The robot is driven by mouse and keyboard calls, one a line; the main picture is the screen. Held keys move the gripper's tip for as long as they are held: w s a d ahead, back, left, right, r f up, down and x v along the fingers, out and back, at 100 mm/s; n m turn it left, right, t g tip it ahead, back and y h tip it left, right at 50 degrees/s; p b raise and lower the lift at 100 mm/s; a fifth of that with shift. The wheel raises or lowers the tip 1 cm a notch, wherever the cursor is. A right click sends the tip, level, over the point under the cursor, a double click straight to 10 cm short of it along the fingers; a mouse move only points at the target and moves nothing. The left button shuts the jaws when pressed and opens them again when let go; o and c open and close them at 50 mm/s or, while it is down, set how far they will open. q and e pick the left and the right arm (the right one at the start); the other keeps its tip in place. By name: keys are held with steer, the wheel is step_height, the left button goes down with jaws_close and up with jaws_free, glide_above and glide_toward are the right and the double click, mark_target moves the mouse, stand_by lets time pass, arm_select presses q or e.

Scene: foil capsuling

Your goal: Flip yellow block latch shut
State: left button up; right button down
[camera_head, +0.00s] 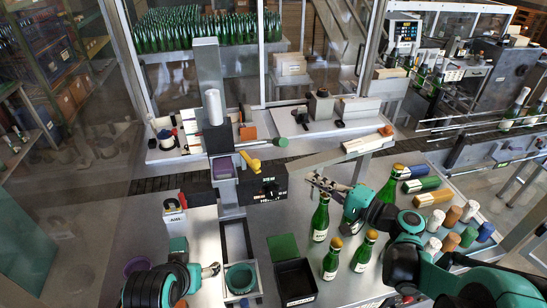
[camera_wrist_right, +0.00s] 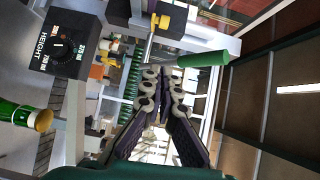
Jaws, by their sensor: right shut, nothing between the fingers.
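The yellow latch piece (camera_head: 250,162) sits on the machine column, above and left of the black box with a dial (camera_head: 271,188). It also shows at the top of the right wrist view (camera_wrist_right: 161,21), beside a metal rod. My right gripper (camera_head: 316,182) is right of the black dial box, apart from the latch. In the wrist view its fingers (camera_wrist_right: 164,80) are shut and empty, below the latch in the picture. My left gripper (camera_head: 211,270) is low at the left, beside the green ring; its finger state is unclear.
A green handle (camera_head: 279,142) on a rod lies right of the latch; it looms large in the wrist view (camera_wrist_right: 203,60). Green bottles (camera_head: 320,217) stand below my right gripper. A black bin (camera_head: 296,281) and a green ring (camera_head: 240,279) sit at the front.

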stand_by(0.3)
arm_select(q)
steer(key=shift+r+p, duration=0.7)
steer(key=shift+p, duration=0.05)
arm_select(e)
steer(key=s+a+x, duration=0.2)
steer(key=x, duration=1)
steer(key=shift+w+a, duration=0.15)
steer(key=shift+a, duration=0.15)
steer(key=shift+f, duration=0.15)
arm_select(q)
steer(key=shift+f, duration=0.1)
arm_select(e)
steer(key=shift+a, duration=0.1)
arm_select(q)
steer(key=shift+s+a+f, duration=0.1)
steer(key=shift+s+a, duration=0.25)
steer(key=shift+a, duration=0.05)
arm_select(e)
steer(key=shift+s+a+m+t+h, duration=0.4)
steer(key=shift+m+t+h, duration=0.1)
steer(key=shift+m, duration=0.1)
